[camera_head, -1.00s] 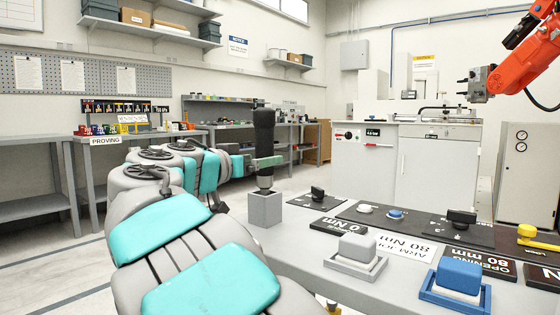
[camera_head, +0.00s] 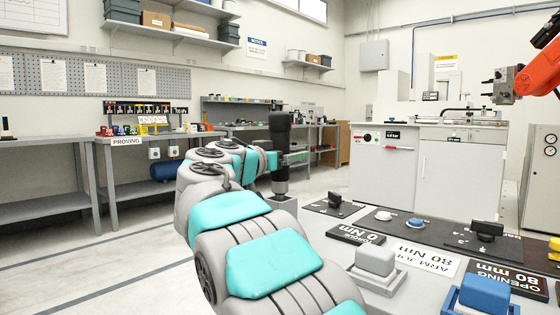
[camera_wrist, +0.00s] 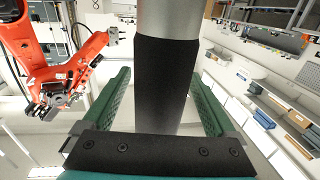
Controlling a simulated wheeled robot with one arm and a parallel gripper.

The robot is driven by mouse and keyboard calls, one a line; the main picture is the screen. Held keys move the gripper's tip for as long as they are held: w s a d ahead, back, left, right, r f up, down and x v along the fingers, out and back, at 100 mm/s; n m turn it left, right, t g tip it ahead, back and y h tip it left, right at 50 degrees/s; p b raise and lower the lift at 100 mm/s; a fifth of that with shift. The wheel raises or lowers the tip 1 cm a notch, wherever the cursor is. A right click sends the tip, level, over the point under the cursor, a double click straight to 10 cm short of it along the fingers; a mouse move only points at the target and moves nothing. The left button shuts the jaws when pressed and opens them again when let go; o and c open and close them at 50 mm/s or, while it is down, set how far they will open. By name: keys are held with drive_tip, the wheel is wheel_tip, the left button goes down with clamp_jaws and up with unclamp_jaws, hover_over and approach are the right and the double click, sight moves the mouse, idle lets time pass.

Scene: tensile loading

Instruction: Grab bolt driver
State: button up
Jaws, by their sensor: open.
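The bolt driver (camera_head: 280,150) is a dark upright cylinder with a grey lower part. It stands over a grey block (camera_head: 286,204) at the table's left end; my arm partly hides the block. In the wrist view the driver (camera_wrist: 166,80) shows as a black sleeve with a grey metal section above it. My gripper (camera_wrist: 161,88) is open, with one green finger on each side of the driver. A gap shows on the left side, and a smaller one on the right. In the head view a green finger of my gripper (camera_head: 297,157) shows right beside the driver.
The grey table (camera_head: 318,236) carries black panels with knobs, a grey button (camera_head: 375,262) and a blue button (camera_head: 484,292). An orange robot arm (camera_head: 540,70) hangs at the right. A bench (camera_head: 60,142) lines the left wall. The floor between is clear.

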clamp_jaws()
idle(0.8)
